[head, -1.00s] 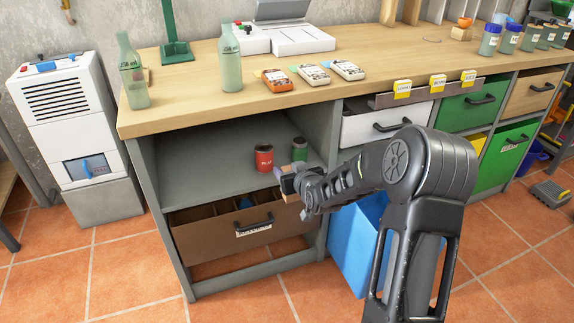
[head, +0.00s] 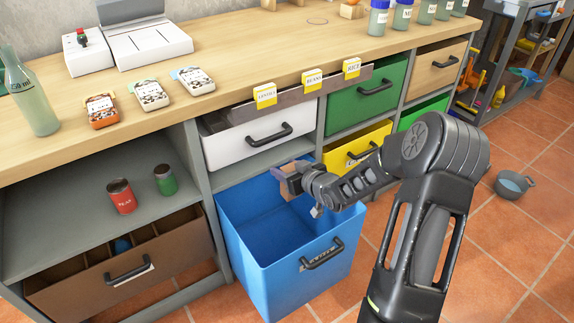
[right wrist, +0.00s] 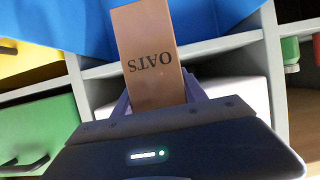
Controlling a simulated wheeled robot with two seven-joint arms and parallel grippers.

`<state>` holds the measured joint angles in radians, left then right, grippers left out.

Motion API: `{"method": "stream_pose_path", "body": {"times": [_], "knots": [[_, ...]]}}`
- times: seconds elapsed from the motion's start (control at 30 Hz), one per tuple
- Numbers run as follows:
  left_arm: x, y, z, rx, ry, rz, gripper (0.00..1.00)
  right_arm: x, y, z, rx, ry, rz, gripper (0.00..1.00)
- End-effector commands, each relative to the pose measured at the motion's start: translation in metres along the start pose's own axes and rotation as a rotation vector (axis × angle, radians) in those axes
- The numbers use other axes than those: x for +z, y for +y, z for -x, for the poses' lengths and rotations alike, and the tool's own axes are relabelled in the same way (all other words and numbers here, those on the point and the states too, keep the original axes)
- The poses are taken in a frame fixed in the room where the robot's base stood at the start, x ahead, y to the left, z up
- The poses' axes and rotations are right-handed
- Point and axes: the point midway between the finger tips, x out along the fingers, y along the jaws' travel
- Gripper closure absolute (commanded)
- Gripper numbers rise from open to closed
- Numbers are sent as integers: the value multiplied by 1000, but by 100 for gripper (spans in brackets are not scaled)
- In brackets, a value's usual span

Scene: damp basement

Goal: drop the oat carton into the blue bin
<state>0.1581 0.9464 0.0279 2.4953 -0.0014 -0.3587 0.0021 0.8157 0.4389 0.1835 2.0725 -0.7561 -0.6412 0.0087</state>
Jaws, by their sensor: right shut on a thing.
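The oat carton (right wrist: 148,45) is a brown box marked OATS, upside down in the right wrist view. In the head view the carton (head: 300,176) is small and partly hidden by my right gripper (head: 289,180). My right gripper is shut on it, with a finger on either side in the right wrist view. The blue bin (head: 290,289) is an open-topped drawer with a black handle, pulled out below the counter. In the head view the carton appears over the bin's back right part; its exact height is unclear. My left gripper is not in view.
A white drawer (head: 228,150) sits above the bin, under the counter edge. A yellow drawer (head: 338,158) lies right behind my wrist. A brown drawer (head: 80,292) stands partly out at left, below two cans. A grey bucket (head: 513,186) is on the tiled floor.

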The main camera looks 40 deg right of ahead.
Motion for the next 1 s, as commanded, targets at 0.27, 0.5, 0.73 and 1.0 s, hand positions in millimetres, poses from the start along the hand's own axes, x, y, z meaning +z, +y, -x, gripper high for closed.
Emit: {"method": "stream_pose_path", "body": {"times": [0.27, 0.5, 0.73, 1.0], "knots": [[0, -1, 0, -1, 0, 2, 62, 0, 0, 0, -1, 0, 0, 89], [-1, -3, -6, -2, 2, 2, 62, 8, 0, -3, 0, 0, 0, 89], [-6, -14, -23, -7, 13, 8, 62, 31, 0, -13, 0, -1, 0, 89], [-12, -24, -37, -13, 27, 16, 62, 54, 0, -22, 0, 1, -1, 89]]}}
